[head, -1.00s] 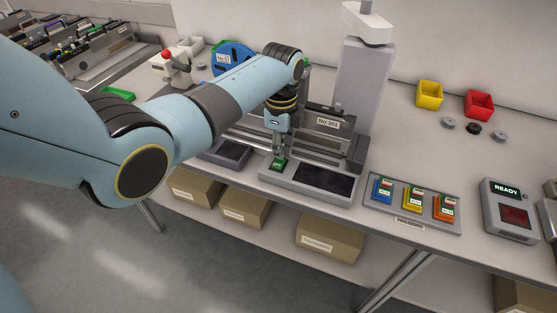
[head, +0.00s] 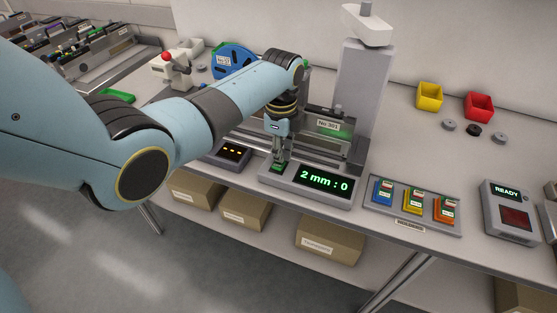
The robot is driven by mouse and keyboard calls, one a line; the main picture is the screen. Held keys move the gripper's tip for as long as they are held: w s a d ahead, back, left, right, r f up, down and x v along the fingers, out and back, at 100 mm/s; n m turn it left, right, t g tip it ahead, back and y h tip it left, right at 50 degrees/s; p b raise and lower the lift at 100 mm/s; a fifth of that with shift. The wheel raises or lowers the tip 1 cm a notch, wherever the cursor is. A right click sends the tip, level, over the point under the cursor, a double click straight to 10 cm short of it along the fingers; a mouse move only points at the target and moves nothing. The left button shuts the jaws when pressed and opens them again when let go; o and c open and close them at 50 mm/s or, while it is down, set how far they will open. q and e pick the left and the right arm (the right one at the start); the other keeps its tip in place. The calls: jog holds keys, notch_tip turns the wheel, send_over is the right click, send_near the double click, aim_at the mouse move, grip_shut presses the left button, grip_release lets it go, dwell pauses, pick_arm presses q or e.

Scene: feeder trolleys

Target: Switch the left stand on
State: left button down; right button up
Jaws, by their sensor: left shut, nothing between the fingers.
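The left stand (head: 292,192) is a grey unit on the bench with a wide display (head: 323,181) that is lit and reads "2 mm : 0" in green. Its green button (head: 277,169) is at the left end of its front panel. My left gripper (head: 278,164) is shut and empty, pointing down with its fingertips at the button, which they partly hide. A feeder labelled "No 301" (head: 328,125) sits on the stand. My right gripper is not in view.
A panel with blue, yellow and orange switches (head: 411,226) and a grey box reading "READY" (head: 506,192) stand to the right. Yellow (head: 429,95) and red (head: 479,105) bins are at the back. A tall grey column (head: 362,90) rises behind the stand. Cardboard boxes (head: 329,241) sit below.

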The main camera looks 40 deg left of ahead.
pick_arm(q)
jog(key=shift+r+p, duration=2.65)
jog(key=shift+r, duration=0.65)
